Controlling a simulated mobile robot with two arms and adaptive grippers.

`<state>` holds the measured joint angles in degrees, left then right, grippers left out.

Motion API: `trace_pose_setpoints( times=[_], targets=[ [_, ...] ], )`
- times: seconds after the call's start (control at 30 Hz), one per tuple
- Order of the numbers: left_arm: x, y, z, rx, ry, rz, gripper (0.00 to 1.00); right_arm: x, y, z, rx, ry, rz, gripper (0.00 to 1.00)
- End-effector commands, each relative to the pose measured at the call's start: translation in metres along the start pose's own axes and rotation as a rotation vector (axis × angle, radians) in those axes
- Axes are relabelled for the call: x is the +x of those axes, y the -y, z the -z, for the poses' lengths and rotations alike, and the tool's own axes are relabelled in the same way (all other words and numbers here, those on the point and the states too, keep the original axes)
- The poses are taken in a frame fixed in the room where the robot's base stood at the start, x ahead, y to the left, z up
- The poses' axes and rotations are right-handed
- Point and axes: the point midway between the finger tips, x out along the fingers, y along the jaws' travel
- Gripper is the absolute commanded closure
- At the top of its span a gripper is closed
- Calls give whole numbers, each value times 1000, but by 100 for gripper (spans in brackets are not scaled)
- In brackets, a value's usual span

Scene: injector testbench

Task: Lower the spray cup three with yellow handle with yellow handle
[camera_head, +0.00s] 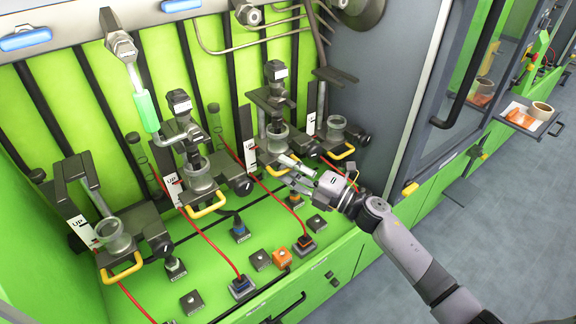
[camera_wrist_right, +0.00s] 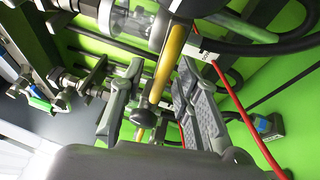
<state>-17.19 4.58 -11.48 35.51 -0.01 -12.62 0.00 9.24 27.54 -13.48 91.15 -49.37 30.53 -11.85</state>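The third spray cup from the left (camera_head: 277,132) is a clear cup on a dark mount at the green back panel. Its yellow handle is mostly hidden by my right gripper in the head view. My right gripper (camera_head: 292,168) reaches in from the lower right, just in front of this cup. In the right wrist view a yellow handle (camera_wrist_right: 170,58) runs between the two grey fingers of my right gripper (camera_wrist_right: 158,100). The fingers stand apart with gaps beside the handle. A clear cup (camera_wrist_right: 130,20) shows beyond them. My left gripper is not in view.
Other clear cups with yellow handles stand left (camera_head: 122,268), centre-left (camera_head: 205,205) and right (camera_head: 341,154). A grey door frame (camera_head: 420,110) stands right of the bench.

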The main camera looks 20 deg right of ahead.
Motion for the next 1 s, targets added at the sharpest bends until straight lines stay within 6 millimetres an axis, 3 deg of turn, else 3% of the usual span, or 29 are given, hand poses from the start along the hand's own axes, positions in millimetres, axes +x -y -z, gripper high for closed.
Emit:
trace_pose_setpoints(
  times=[0.27,0.7,1.0],
  targets=[
    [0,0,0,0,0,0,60,1,1,0,0,0,1,71],
    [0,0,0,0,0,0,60,1,-1,-1,-2,0,-2,100],
    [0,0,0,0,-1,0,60,1,-3,-1,-4,0,-4,100]
  ],
)
